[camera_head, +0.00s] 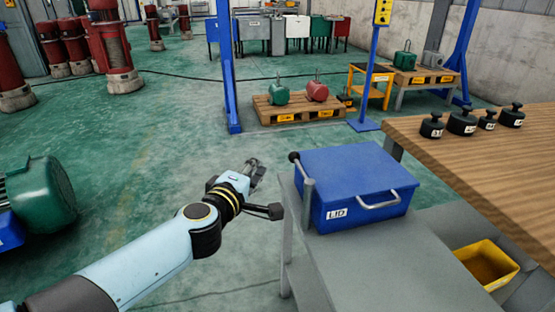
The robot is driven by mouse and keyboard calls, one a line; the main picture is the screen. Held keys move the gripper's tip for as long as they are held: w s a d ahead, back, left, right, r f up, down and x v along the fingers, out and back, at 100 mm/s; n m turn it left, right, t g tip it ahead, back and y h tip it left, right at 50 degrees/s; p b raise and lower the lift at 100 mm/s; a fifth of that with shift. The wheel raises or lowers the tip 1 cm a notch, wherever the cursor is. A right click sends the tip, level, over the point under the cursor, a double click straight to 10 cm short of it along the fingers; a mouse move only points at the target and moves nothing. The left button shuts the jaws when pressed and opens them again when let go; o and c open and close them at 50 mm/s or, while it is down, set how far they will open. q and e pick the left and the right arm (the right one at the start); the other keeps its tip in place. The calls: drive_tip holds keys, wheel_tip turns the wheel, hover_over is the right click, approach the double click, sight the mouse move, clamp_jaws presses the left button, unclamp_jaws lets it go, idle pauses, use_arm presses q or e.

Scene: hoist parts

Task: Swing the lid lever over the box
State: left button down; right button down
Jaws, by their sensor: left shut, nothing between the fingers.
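A blue box (361,185) with a flat top, a white LID label and a silver front handle stands on a grey bench. The lid lever (300,169) is at the box's left front side: a short rod with a black ball knob, joined to a grey upright post (308,205). The knob points away, near the box's back left corner. My left gripper (257,170) is left of the knob, apart from it, over the green floor. Its fingers are shut and empty. My right gripper is out of view.
The grey bench top (375,270) is bare in front of the box. A wooden table (480,165) with several black weights stands to the right. A yellow bin (487,262) sits low at the right.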

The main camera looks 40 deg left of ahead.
sight(301, 170)
use_arm(q)
drive_tip(key=w+f+b, duration=0.1)
drive_tip(key=w+b, duration=0.1)
drive_tip(key=w, duration=0.6)
drive_tip(key=shift+d+f, duration=0.2)
drive_tip(key=shift+d, duration=0.05)
drive_tip(key=shift+w, duration=0.15)
